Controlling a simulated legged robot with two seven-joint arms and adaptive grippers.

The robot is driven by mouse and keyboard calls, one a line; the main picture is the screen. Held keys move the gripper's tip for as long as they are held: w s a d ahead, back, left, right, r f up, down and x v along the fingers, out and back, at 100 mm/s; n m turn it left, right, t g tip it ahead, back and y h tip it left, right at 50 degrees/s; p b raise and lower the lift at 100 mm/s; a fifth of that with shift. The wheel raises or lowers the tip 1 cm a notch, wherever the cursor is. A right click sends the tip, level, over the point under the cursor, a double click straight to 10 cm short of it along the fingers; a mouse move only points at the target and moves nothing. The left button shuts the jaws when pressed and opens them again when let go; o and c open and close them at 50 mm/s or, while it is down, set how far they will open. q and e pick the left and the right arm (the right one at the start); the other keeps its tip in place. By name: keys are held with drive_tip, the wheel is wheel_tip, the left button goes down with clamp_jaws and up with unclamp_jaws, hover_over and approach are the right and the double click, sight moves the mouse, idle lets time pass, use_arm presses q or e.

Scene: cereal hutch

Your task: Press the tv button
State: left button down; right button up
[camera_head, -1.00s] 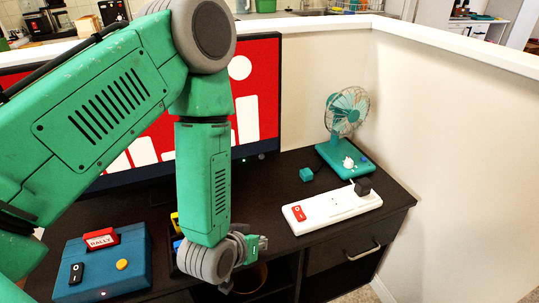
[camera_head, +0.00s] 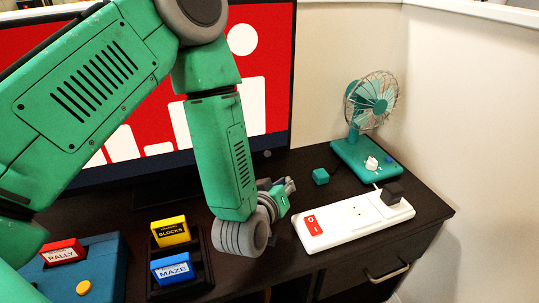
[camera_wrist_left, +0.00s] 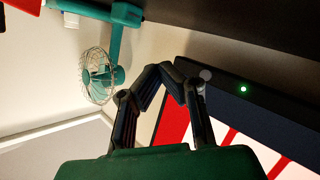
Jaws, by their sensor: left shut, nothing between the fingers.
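The TV (camera_head: 270,80) stands at the back left with a red and white picture, partly hidden behind my left arm. A small round grey button (camera_head: 267,154) sits on its dark lower bezel near the right corner. In the left wrist view the grey button (camera_wrist_left: 205,75) shows just right of my fingertips, near a lit green light (camera_wrist_left: 243,89). My left gripper (camera_head: 288,186) is shut and empty, below and slightly right of the button in the head view. The fingertips (camera_wrist_left: 168,69) meet in the wrist view; whether they touch the TV cannot be told. My right gripper is not in view.
A white power strip (camera_head: 345,222) with a red switch lies right of my gripper. A blue console (camera_head: 105,275) and yellow and blue cartridges (camera_head: 170,232) are at front left. Walls bound the right.

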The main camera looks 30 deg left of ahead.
sight(268, 154)
use_arm(q)
drive_tip(key=shift+w+a+f, duration=0.1)
drive_tip(key=shift+w+a, duration=0.15)
drive_tip(key=shift+a, duration=0.4)
drive_tip(key=w+a, duration=0.4)
drive_tip(key=shift+w+a+b, duration=0.3)
drive_tip(key=shift+w+b, duration=0.05)
drive_tip(key=shift+w, duration=0.05)
drive_tip(key=shift+w+a, duration=0.3)
drive_tip(key=shift+a, duration=0.25)
drive_tip(key=shift+d, duration=0.35)
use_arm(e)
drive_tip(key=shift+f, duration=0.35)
use_arm(q)
drive_tip(key=shift+a, duration=0.25)
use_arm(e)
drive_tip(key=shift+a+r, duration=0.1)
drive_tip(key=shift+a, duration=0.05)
use_arm(q)
drive_tip(key=shift+d, duration=0.15)
drive_tip(key=shift+w+a, duration=0.2)
drive_tip(key=shift+a, duration=0.2)
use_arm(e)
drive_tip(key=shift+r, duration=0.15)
